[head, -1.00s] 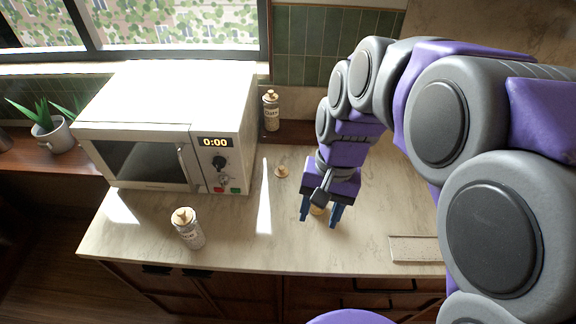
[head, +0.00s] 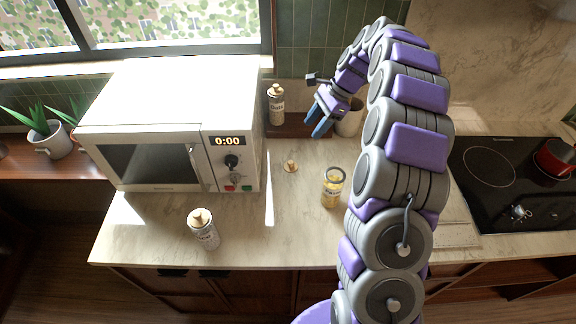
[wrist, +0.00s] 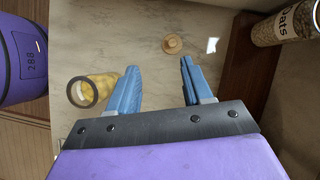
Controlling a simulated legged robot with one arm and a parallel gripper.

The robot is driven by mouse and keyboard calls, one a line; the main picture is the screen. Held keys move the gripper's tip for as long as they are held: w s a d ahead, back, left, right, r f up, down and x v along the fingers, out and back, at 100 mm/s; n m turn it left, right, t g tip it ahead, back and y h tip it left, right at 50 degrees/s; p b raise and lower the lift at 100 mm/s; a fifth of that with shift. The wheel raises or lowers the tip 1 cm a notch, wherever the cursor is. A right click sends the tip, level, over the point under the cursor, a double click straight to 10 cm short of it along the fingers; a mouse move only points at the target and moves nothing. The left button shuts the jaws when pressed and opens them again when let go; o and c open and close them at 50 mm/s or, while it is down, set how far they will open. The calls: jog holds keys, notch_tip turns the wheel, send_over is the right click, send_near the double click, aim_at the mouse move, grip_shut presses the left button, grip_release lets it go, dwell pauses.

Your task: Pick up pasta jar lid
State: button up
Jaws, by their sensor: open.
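The pasta jar lid (head: 291,166), a small round wooden lid with a knob, lies on the counter left of the pasta jar (head: 333,187). The jar is glass, open-topped, with yellow pasta inside. In the wrist view the lid (wrist: 173,44) lies beyond and between my blue fingers, on bare counter. The open jar (wrist: 88,91) shows there beside the left finger. My gripper (head: 317,127) is open and empty, raised near the back of the counter, behind and right of the lid in the head view. It also shows in the wrist view (wrist: 160,82).
A lidded oats jar (head: 276,106) stands at the back; another lidded jar (head: 205,232) stands front left. A white microwave (head: 170,125) fills the left. A beige container (head: 350,122) is beside my gripper. A cooktop (head: 500,185) with a red pot (head: 556,158) is right. Counter around the lid is clear.

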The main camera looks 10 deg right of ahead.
jog(key=w+d+f+m, duration=0.1)
jog(key=w+d+f, duration=0.1)
jog(key=d, duration=0.1)
jog(key=b, duration=0.3)
send_near(291, 162)
jog(key=x, duration=0.3)
jog(key=shift+s+d, duration=0.1)
jog(key=shift+s, duration=0.1)
jog(key=shift+d+f, duration=0.25)
jog(key=shift+f, duration=0.3)
jog(key=shift+a+f, duration=0.2)
jog(key=shift+f, duration=0.1)
jog(key=a+f+b, duration=0.2)
jog(key=a+f, duration=0.1)
jog(key=shift+w+a+f, duration=0.15)
jog(key=shift+a+f, duration=0.05)
jog(key=shift+a, duration=0.05)
jog(key=shift+d, duration=0.35)
jog(key=shift+c, duration=1)
jog(key=shift+d, duration=0.1)
jog(key=c, duration=0.3)
jog(key=shift+a, duration=0.3)
grip_shut()
